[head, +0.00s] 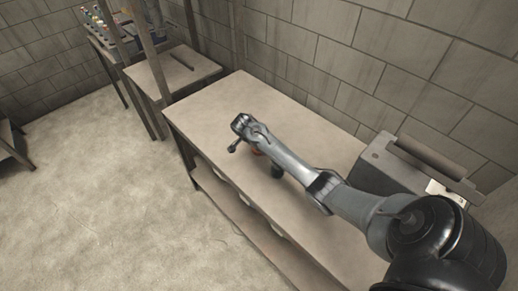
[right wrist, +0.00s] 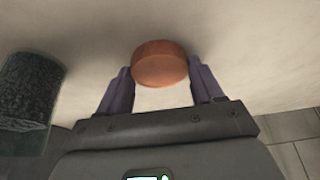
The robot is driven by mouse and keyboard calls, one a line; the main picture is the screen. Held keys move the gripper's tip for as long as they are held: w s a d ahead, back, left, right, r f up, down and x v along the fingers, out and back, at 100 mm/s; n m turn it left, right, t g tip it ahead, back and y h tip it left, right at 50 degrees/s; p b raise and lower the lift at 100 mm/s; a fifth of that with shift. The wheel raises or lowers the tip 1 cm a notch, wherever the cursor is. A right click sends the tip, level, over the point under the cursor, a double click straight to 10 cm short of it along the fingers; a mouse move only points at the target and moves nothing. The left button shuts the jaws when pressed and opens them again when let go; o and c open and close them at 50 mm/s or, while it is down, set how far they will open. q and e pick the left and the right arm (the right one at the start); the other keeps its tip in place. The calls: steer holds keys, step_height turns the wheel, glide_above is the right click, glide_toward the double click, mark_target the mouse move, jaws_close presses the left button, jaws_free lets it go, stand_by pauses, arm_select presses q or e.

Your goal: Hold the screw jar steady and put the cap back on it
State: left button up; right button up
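The cap (right wrist: 160,66), a round orange-brown disc, sits between the two purple-grey fingers of my right gripper (right wrist: 160,72) in the right wrist view. The fingers meet its left and right edges, so the gripper looks shut on it. The screw jar (right wrist: 28,92), a dark greenish cylinder with grainy contents, stands to the left in that view, apart from the gripper and cut by the frame edge. In the head view my right arm covers most of this spot; a bit of the dark jar (head: 277,171) shows below the arm. My left gripper is in neither view.
The long table (head: 208,107) is bare to the left of my arm. A grey box-like machine (head: 400,165) stands at its right end against the block wall. A smaller table (head: 178,72) and a rack with colourful items (head: 98,20) stand farther back left.

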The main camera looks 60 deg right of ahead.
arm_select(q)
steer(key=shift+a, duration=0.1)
arm_select(e)
steer(key=c, duration=0.4)
steer(key=shift+o, duration=0.2)
steer(key=shift+r, duration=0.15)
steer(key=shift+r, duration=0.45)
steer(key=r, duration=0.1)
steer(key=r+p, duration=0.1)
steer(key=r, duration=0.1)
steer(key=shift+s+r, duration=0.25)
steer(key=shift+s, duration=0.05)
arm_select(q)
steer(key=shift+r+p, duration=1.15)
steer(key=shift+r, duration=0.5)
arm_select(e)
steer(key=s+d+r, duration=0.1)
steer(key=s+r, duration=0.5)
steer(key=s, duration=0.5)
steer(key=shift+d+r, duration=0.15)
steer(key=shift+d, duration=0.1)
